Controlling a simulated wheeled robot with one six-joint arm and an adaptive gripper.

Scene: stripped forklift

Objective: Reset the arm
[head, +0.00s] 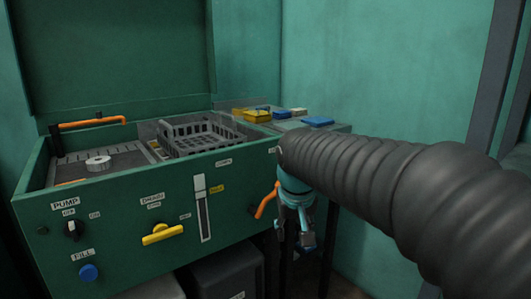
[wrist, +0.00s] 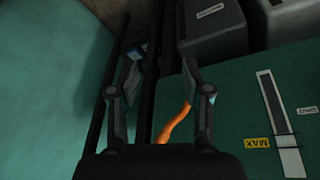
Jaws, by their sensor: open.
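My gripper (head: 301,240) hangs pointing down at the right front corner of a green machine (head: 130,215), at the end of my dark ribbed arm. In the wrist view my gripper (wrist: 160,75) has its two fingers spread apart with nothing between the tips. An orange handle (head: 266,201) is just left of my gripper in the head view. In the wrist view the orange handle (wrist: 174,124) shows between the fingers' lower parts, farther off. I cannot tell whether a finger touches it.
The green machine has a yellow handle (head: 162,234), a blue button (head: 88,272) and a black knob (head: 73,230) on its front. A grey basket (head: 200,137) sits in its open top. Yellow and blue items (head: 257,116) lie on the right-hand surface. Dark bins (head: 226,274) stand below.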

